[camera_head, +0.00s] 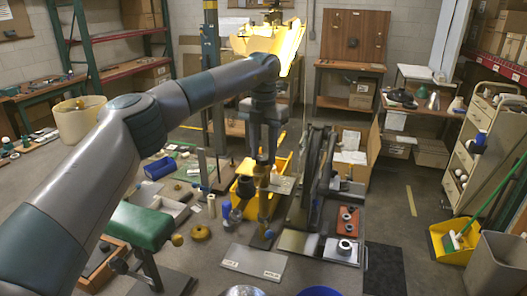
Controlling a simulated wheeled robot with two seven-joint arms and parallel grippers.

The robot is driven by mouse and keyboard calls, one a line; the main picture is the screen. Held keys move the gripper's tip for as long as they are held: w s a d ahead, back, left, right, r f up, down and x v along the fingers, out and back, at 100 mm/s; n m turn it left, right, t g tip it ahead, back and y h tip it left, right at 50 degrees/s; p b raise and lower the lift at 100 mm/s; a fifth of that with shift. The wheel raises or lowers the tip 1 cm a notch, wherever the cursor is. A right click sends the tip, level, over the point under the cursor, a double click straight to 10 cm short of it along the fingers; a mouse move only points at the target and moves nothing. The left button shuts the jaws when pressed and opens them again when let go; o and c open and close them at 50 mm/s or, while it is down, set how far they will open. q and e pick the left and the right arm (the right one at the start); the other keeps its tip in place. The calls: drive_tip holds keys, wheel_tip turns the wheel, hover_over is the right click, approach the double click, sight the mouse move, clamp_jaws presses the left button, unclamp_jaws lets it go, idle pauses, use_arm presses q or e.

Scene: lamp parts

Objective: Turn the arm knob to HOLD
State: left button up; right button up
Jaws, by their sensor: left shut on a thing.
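My left arm reaches in from the left, and its gripper (263,160) points down near the middle of the head view. It is shut on a small part at the top of a thin brownish upright post (264,205). This part looks like the arm knob, but the fingers mostly hide it, and I cannot read its setting. A light flat plate (285,184) sticks out beside the fingertips. A glowing yellow lamp shade (268,42) shows above and behind my wrist. My right gripper is not in view.
A grey plate (254,262) with small unreadable labels lies in front of the post. A yellow bin (243,190) is behind it. A dark upright frame (318,170) and a red block (347,221) stand to the right. A green-topped stand (138,226) is at left.

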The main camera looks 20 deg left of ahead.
use_arm(q)
drive_tip(key=shift+r+m, duration=0.1)
drive_tip(key=shift+m, duration=0.7)
drive_tip(key=o, duration=1.1)
